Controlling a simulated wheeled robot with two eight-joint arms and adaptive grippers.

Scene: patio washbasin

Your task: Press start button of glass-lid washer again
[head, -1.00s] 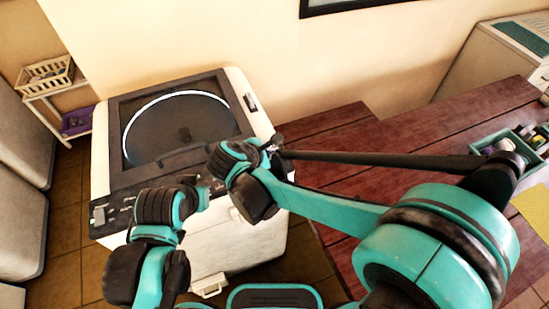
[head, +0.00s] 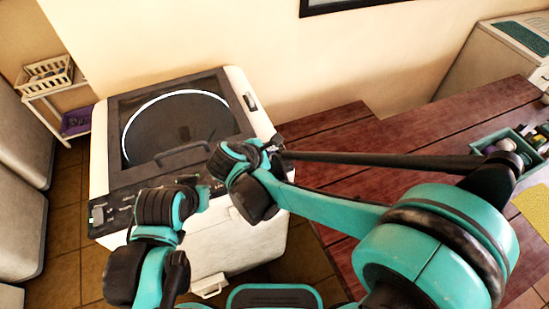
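The glass-lid washer (head: 245,215) is a white top-loader at the left, with its dark glass lid (head: 182,125) down and a round drum showing through. Its dark control panel (head: 118,204) runs along the front of the top, with a dim grey display (head: 97,214) at the left end. The start button cannot be made out; my arms cover much of the panel. My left gripper (head: 205,195) is over the front of the panel, mostly hidden by its wrist. My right gripper (head: 273,146) is by the washer's right edge, with its fingers unclear. I cannot tell whether either touches the washer.
A red-brown wooden deck or table (head: 350,180) lies to the right, holding a green tray (head: 500,143) of small items and a yellow cloth (head: 535,205). A white shelf with a basket (head: 48,75) stands at back left. Grey cabinets (head: 20,195) line the left edge.

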